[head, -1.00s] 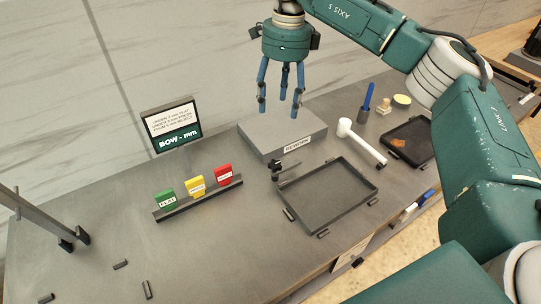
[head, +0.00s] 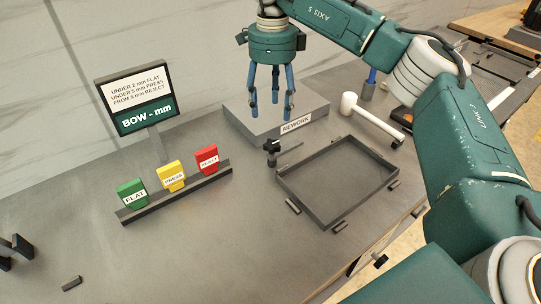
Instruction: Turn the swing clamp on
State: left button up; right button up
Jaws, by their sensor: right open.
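The swing clamp (head: 271,147) stands at the back left corner of the empty dark tray (head: 316,219). It has a black knob on a short post and a thin arm pointing right. My right gripper (head: 272,106) hangs fingers down, with its blue fingers apart and empty. In the picture it is just above the clamp, over the grey block labelled REWORK (head: 305,123). It does not touch the clamp. My left gripper is not in view.
A sign reading BOW - mm (head: 135,99) stands at the back left. A rack (head: 196,183) holds green, yellow and red tags. A white-headed mallet (head: 349,103) lies right of the block. The front left table is mostly clear.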

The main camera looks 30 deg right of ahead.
aim_at(272, 144)
pick_arm(q)
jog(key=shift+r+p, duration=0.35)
jog(key=shift+p, duration=0.45)
pick_arm(e)
notch_tip(272, 144, down, 12)
jog(key=shift+s+r, duration=0.1)
grip_shut()
